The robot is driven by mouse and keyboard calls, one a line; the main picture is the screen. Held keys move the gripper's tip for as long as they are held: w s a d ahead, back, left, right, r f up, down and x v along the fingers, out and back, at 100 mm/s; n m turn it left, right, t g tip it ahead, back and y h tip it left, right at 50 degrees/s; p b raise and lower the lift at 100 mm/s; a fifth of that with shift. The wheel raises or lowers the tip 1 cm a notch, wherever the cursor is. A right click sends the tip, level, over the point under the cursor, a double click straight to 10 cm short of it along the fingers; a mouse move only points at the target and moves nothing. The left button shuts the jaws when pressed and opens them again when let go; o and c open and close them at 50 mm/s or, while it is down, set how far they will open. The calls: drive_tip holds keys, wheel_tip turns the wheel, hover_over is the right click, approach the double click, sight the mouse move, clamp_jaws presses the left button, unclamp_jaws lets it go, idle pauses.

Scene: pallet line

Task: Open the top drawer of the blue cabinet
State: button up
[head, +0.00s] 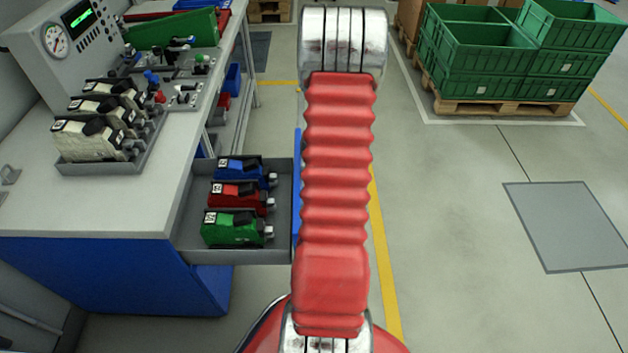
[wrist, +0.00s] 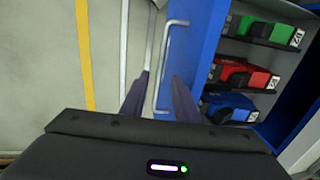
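The blue cabinet (head: 110,275) with a grey top stands at the left in the head view. Its top drawer (head: 185,225) is pulled out to the right, and its inside shows. The drawer's blue front (head: 297,185) is mostly behind my arm; it also shows in the wrist view (wrist: 208,40). A silver bar handle (wrist: 168,55) is on that front. My gripper (wrist: 162,76) has its two dark fingers apart, one on each side of the handle's lower part. I see a gap between them and cannot tell whether either touches the bar. The gripper is hidden in the head view.
Blue (head: 240,170), red (head: 240,196) and green (head: 232,229) devices lie in the drawer. More devices and a gauge panel (head: 70,40) stand on the cabinet top. Green crates (head: 480,45) on a pallet stand at the back right.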

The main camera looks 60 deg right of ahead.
wheel_tip(320, 180, up, 10)
drive_tip(key=s+d, duration=0.1)
drive_tip(key=shift+s, duration=0.3)
idle(0.6)
drive_tip(key=a+r+n+t, duration=0.1)
drive_tip(key=a+r+n, duration=0.2)
drive_tip(key=a, duration=1.2)
drive_tip(key=a+r+n+t, duration=0.1)
drive_tip(key=a+r+n, duration=0.3)
drive_tip(key=a+r, duration=0.6)
drive_tip(key=a+r+n+t+h, duration=0.1)
drive_tip(key=a+r+n, duration=0.3)
drive_tip(key=a, duration=1.7)
wheel_tip(320, 180, up, 3)
drive_tip(key=shift+r+t, duration=0.2)
drive_tip(key=shift+t, duration=0.2)
